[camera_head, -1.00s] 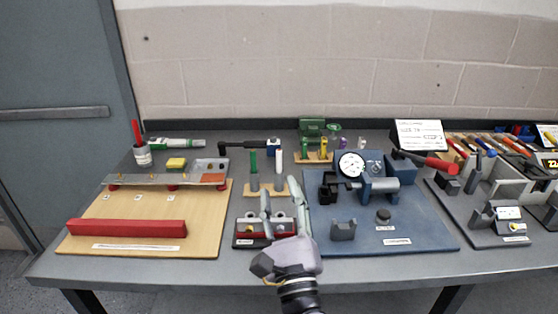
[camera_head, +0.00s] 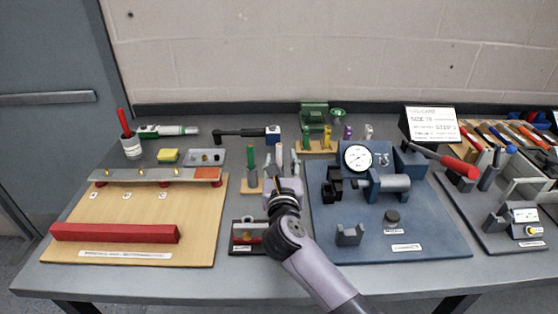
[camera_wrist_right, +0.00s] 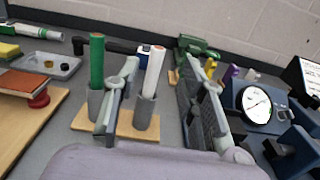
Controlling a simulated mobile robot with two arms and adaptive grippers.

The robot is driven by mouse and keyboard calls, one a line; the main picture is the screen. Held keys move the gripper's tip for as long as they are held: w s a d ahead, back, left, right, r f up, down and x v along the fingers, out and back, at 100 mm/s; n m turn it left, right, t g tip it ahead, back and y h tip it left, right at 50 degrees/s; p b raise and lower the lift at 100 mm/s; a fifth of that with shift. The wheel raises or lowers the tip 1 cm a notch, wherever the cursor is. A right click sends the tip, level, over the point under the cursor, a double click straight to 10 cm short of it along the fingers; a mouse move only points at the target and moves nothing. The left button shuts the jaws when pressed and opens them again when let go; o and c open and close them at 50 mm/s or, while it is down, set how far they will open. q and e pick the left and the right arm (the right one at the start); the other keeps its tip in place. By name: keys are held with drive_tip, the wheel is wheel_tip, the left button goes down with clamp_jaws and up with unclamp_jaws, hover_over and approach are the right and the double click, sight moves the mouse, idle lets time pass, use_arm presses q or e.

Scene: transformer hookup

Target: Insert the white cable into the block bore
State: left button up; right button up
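The white cable (camera_head: 279,154) stands upright in a grey holder on a small wooden stand (camera_head: 246,184), right of a green cable (camera_head: 251,157). In the wrist view the white cable (camera_wrist_right: 154,75) appears between the two fingers of my right gripper (camera_wrist_right: 160,68), with gaps on both sides. The right gripper (camera_head: 282,166) is open and empty at the stand; how deep the cable sits between the fingers is hard to tell. The dark block with a red front (camera_head: 247,234) lies on the bench in front of the stand. My right arm partly hides it, and its bores are not clear. My left gripper is out of view.
A blue fixture plate with a dial gauge (camera_head: 357,157) stands close on the right. A wooden board (camera_head: 130,225) with a red bar lies left. Behind are a black-handled tool (camera_head: 240,132) and a stand with green and yellow pieces (camera_head: 315,148).

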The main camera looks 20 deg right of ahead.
sight(279, 149)
drive_tip(key=shift+w+d, duration=0.1)
drive_tip(key=shift+w, duration=0.4)
drive_tip(key=p+x, duration=0.1)
drive_tip(key=x, duration=0.3)
drive_tip(key=shift+w+r, duration=0.2)
drive_tip(key=shift+w, duration=0.45)
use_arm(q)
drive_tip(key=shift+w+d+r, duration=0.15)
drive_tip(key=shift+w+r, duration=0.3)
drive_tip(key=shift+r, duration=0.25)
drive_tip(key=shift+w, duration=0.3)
use_arm(e)
clamp_jaws()
